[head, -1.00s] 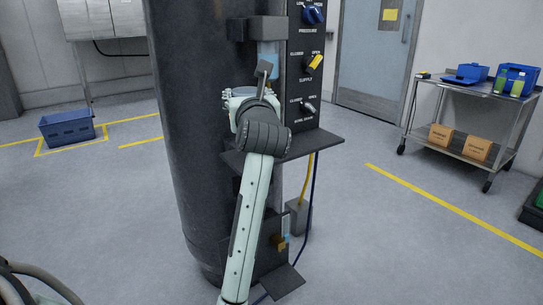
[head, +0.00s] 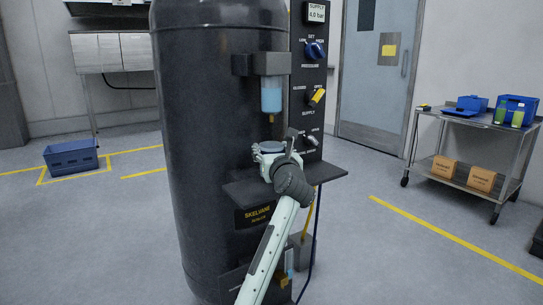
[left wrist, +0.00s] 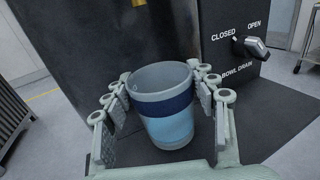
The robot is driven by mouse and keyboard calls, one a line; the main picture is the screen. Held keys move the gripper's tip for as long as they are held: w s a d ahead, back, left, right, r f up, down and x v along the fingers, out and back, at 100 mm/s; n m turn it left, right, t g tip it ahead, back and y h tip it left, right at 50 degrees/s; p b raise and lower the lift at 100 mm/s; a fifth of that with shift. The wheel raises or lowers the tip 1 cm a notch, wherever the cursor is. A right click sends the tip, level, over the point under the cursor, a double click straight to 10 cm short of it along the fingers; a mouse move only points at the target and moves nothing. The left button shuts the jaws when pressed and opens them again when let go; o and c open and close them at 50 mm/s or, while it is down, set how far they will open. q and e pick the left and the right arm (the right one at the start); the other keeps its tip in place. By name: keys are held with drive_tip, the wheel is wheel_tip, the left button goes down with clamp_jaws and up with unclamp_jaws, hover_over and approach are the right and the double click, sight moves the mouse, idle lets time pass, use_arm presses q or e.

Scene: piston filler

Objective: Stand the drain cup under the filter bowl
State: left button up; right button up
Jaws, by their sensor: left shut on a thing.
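The filter bowl (head: 271,93), clear with pale blue in it, hangs under a dark block on the tank's front. The drain cup (left wrist: 165,115) is a grey, open-topped cup with a dark blue band and a light blue lower part. My left gripper (left wrist: 160,92) is shut on the cup, with fingers on both sides, and the cup looks upright. In the head view the gripper (head: 273,158) is over the dark shelf (head: 325,172), below the bowl, hiding most of the cup. I cannot tell whether the cup's base touches the shelf. My right gripper is not in view.
The control panel (head: 314,75) with knobs stands right of the bowl; its bowl drain knob (left wrist: 256,46) is near the cup in the left wrist view. The large dark tank (head: 200,140) is behind the shelf. A steel cart (head: 470,125) stands at the right.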

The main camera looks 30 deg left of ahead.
use_arm(q)
drive_tip(key=shift+f, duration=0.6)
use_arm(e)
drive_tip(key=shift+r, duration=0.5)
use_arm(q)
drive_tip(key=shift+f, duration=0.1)
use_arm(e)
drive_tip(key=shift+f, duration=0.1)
use_arm(q)
drive_tip(key=shift+f, duration=0.15)
drive_tip(key=o, duration=1.3)
drive_tip(key=shift+c, duration=0.2)
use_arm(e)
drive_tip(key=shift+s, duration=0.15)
